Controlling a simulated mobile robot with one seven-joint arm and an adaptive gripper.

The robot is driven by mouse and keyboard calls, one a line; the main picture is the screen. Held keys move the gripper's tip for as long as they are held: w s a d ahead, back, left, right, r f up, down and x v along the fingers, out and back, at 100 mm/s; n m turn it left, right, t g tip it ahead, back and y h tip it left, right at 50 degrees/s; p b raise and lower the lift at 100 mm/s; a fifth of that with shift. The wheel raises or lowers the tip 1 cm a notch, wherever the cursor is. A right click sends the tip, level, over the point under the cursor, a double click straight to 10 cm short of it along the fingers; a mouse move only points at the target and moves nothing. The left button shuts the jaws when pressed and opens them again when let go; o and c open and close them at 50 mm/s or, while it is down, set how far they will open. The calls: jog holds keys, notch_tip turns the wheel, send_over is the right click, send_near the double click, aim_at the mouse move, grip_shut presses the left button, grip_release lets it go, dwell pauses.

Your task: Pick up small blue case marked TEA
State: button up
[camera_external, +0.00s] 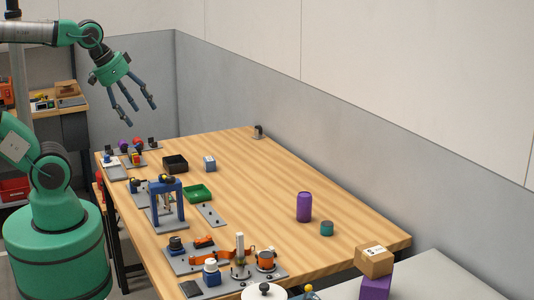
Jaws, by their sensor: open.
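A small blue-grey box (209,164) with a pale face stands upright on the wooden table (265,195), toward its far left part. It is the best match for the blue case, but no TEA marking can be read at this size. My gripper (144,106) is open and empty, fingers pointing down. It is high above the far left end of the table, up and to the left of the box in the picture, and touches nothing.
A black open tray (175,164) stands just left of the box, with a green tray (198,193) below. A blue press-like fixture (166,203) rises nearer the camera. The table's middle is clear.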

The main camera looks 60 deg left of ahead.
jog(key=shift+w, duration=0.1)
jog(key=w+a+r+g, duration=0.1)
jog(key=w+a, duration=0.2)
jog(key=w, duration=0.4)
jog(key=w+a+r, duration=0.1)
jog(key=w+a, duration=0.3)
jog(key=w, duration=0.3)
jog(key=m+g+p, duration=0.2)
jog(key=g, duration=0.1)
send_over(209, 159)
jog(key=s, duration=0.2)
notch_tip(209, 159, down, 30)
jog(key=shift+w+a+f, duration=0.1)
jog(key=shift+a+f, duration=0.05)
jog(key=shift+f, duration=0.05)
jog(key=shift+f, duration=0.1)
jog(key=shift+w+f+b, duration=0.15)
jog(key=shift+w+f, duration=0.05)
jog(key=shift+f, duration=1.2)
jog(key=shift+w+f+b, duration=0.2)
jog(key=shift+w+f, duration=0.05)
jog(key=shift+f, duration=1.1)
jog(key=shift+w+f+b, duration=0.15)
jog(key=shift+w+f, duration=0.05)
jog(key=shift+f, duration=1.2)
